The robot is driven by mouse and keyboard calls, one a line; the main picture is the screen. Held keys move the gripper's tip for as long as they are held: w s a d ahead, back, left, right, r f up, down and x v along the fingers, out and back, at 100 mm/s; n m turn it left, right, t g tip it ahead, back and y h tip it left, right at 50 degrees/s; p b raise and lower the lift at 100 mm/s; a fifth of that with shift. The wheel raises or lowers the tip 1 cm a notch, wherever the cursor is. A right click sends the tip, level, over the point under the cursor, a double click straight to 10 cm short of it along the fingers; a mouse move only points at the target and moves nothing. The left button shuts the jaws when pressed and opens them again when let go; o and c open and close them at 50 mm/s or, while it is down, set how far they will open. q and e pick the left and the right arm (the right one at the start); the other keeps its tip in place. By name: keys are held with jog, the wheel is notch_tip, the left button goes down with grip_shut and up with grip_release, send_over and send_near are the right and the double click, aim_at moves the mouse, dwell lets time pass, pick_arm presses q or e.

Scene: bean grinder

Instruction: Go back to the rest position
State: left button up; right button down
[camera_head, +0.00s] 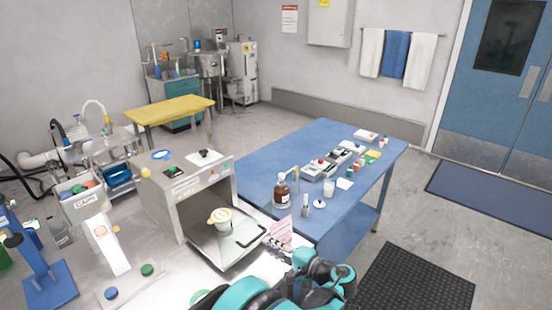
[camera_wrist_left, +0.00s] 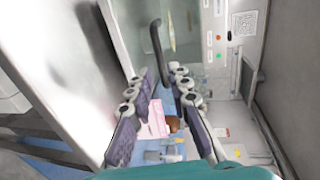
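My left gripper (camera_head: 276,245) is at the bottom middle of the head view, just past the front corner of a lowered door. A white cup with a yellow mark (camera_head: 221,222) stands at the machine's mouth. The door's dark handle (camera_wrist_left: 154,40) lies ahead of the fingers in the wrist view. My right gripper is not in view.
A blue table (camera_head: 262,158) holds a brown bottle (camera_head: 281,192), a small tray row and other small items. A pink sign (camera_head: 280,231) stands close by my left gripper. A bin (camera_head: 83,203) and a blue stand (camera_head: 50,284) are at left. The floor by the black mat (camera_head: 415,285) is clear.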

pick_arm(q)
jog(key=s+a+r+n+g+h, duration=0.1)
jog(key=s+a+r+g+h, duration=0.15)
jog(key=s+a, duration=0.35)
jog(key=s+a+r+n+g+h, duration=0.1)
jog(key=s+a+r+n+h, duration=0.2)
jog(key=a, duration=0.6)
jog(key=s+f+n+h, duration=0.1)
jog(key=s+n+h, duration=0.1)
jog(key=s, duration=0.6)
jog(key=s+a+f+n+h, duration=0.1)
jog(key=s+h, duration=0.3)
jog(key=s, duration=0.5)
jog(key=shift+s+f+n, duration=0.2)
jog(key=shift+f+n, duration=0.3)
jog(key=shift+n, duration=0.1)
jog(key=shift+t, duration=0.25)
